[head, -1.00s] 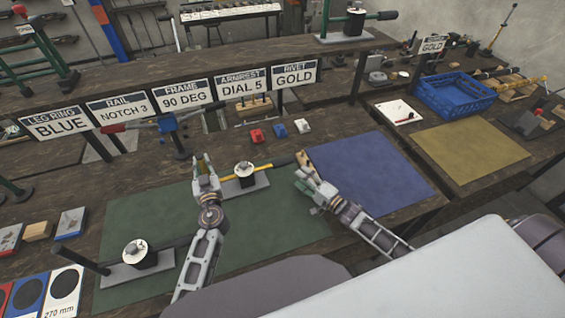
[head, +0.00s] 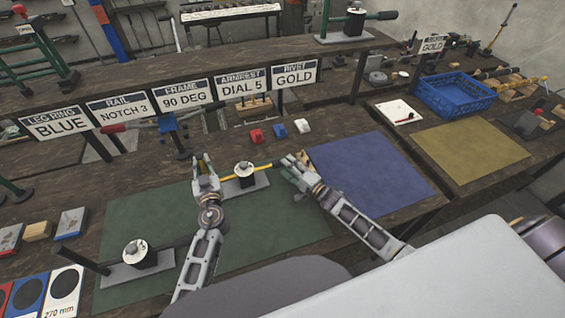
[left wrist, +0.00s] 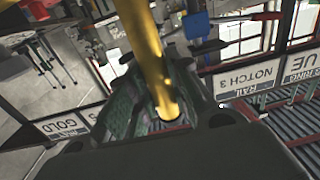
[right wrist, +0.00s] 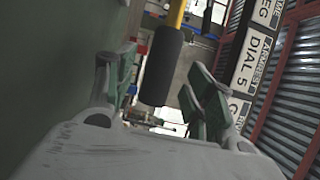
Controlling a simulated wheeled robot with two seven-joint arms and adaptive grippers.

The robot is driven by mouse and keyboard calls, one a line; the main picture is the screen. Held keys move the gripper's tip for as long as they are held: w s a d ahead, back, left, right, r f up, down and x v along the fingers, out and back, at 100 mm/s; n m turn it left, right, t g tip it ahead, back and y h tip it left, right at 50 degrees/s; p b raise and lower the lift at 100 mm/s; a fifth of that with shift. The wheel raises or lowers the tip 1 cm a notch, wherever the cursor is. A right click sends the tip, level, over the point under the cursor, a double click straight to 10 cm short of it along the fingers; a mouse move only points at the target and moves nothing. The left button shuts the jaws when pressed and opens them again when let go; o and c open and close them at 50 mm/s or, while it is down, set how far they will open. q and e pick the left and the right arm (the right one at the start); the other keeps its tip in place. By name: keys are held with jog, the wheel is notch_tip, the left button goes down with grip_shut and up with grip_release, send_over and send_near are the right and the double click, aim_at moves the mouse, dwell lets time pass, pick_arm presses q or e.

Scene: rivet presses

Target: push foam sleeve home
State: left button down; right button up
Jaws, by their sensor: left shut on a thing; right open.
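A press (head: 245,178) with a pale round top stands on the green mat. A yellow handle (head: 232,174) runs beside it, and it also crosses the left wrist view (left wrist: 150,60). My left gripper (head: 204,168) is shut on the yellow handle. The black foam sleeve (right wrist: 161,66) sits on the end of the yellow rod in the right wrist view. My right gripper (head: 288,165) is open at the sleeve's end, and its fingers stand on either side of the sleeve (right wrist: 160,88). In the head view the sleeve is mostly hidden by that gripper.
The green mat (head: 290,225) lies under the work, with a blue mat (head: 365,175) to its right. Another press (head: 137,255) stands at the front left. Red, blue and white small blocks (head: 279,131) lie behind. A sign rail (head: 183,97) spans the back.

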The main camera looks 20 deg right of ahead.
jog(key=shift+x, duration=1.9)
jog(key=shift+c, duration=0.2)
grip_shut()
